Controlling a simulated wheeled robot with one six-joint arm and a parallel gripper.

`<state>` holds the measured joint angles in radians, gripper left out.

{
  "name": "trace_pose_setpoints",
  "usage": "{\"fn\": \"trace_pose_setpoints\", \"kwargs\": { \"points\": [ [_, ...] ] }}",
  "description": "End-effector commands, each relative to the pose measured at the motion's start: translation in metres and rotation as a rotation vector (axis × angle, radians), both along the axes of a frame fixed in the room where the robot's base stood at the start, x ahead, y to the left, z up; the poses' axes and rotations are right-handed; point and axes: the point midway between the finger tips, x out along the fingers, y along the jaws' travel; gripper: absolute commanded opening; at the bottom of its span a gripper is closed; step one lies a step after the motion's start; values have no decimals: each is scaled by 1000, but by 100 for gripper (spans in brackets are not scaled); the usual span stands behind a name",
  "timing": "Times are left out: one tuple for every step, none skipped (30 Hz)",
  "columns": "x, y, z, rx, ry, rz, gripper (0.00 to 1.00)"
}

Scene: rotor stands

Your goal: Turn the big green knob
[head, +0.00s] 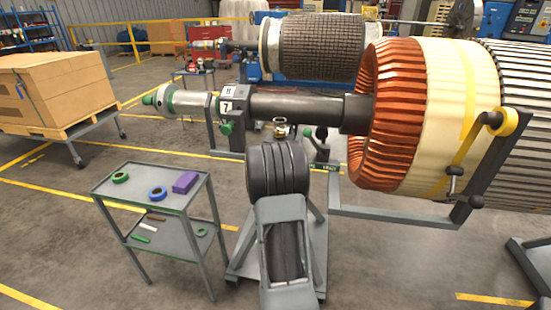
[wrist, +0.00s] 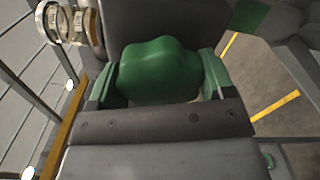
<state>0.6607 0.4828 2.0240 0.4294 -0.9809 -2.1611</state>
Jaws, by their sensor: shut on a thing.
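The big green knob (wrist: 160,68) is in the upper middle of the wrist view, rounded and lobed. My gripper (wrist: 163,76) has one finger on each side of it, both with green inner faces, and is shut on the knob. The knob lies close to a dark grey surface behind it. In the head view my dark arm fills the lower middle, and my fingers and the gripped knob cannot be made out behind it.
A large rotor with orange windings (head: 388,115) and its shaft (head: 290,106) rest on stands behind my arm. A small green knob (head: 226,128) sits below the number plate. A grey cart (head: 150,213) with tape rolls stands at left. A metal ring (wrist: 52,22) is beside my gripper.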

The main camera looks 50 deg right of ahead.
Motion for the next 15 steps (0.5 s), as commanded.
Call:
{"fn": "trace_pose_setpoints", "kwargs": {
  "points": [
    [0,0,1,-16,29,-1,51],
    [0,0,1,-26,45,-1,51],
    [0,0,0,-39,66,-1,51],
    [0,0,0,-49,82,-1,51],
    [0,0,0,-57,95,-1,51],
    [0,0,0,-68,113,0,51],
    [0,0,0,-74,125,0,51],
    [0,0,0,-81,137,0,51],
    [0,0,0,-90,149,0,51],
    [0,0,-1,-96,159,0,51],
    [0,0,-1,-101,167,-1,51],
    [0,0,-1,-107,176,-1,51],
    [0,0,-1,-111,183,-1,51],
    [0,0,-1,-115,189,-1,51],
    [0,0,-1,-119,195,-1,51]
  ]
}}
